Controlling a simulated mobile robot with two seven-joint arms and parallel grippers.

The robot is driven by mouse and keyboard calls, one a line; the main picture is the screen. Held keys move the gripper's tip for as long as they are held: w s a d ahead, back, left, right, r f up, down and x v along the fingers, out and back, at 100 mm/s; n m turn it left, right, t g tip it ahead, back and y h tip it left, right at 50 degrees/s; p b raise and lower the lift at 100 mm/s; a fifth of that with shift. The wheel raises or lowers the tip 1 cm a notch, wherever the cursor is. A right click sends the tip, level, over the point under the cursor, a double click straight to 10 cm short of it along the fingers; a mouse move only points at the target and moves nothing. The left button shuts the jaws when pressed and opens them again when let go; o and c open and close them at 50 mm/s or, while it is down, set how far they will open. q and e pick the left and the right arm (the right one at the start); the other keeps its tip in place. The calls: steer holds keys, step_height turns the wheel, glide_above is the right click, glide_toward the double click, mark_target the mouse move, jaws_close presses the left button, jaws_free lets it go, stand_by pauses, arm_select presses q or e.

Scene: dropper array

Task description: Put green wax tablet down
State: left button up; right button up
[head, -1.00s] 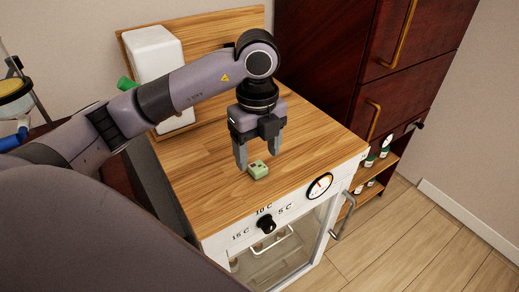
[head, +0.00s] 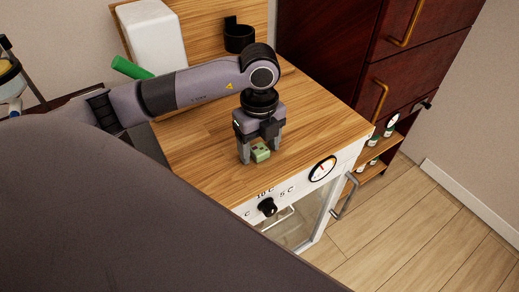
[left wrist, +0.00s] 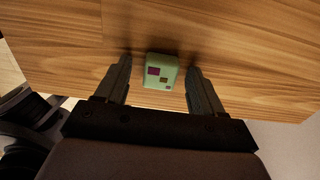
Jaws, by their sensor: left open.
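The green wax tablet (head: 261,153) lies on the wooden top (head: 205,133) of the white cabinet, close to its front edge. My left gripper (head: 261,158) points down over it, with one finger on each side. In the left wrist view the tablet (left wrist: 161,71) shows dark square marks on its face. There it sits between the tips of the open gripper (left wrist: 162,73), with a gap on both sides. My right gripper is not in view.
A white box-like container (head: 152,40) stands at the back left, with a green cylinder (head: 131,67) beside it. A black cup-shaped holder (head: 239,36) is at the back. A dial (head: 322,169) and a knob (head: 267,207) are on the cabinet front. The right part of the top is clear.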

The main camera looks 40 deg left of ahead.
arm_select(q)
steer(key=c, duration=1.2)
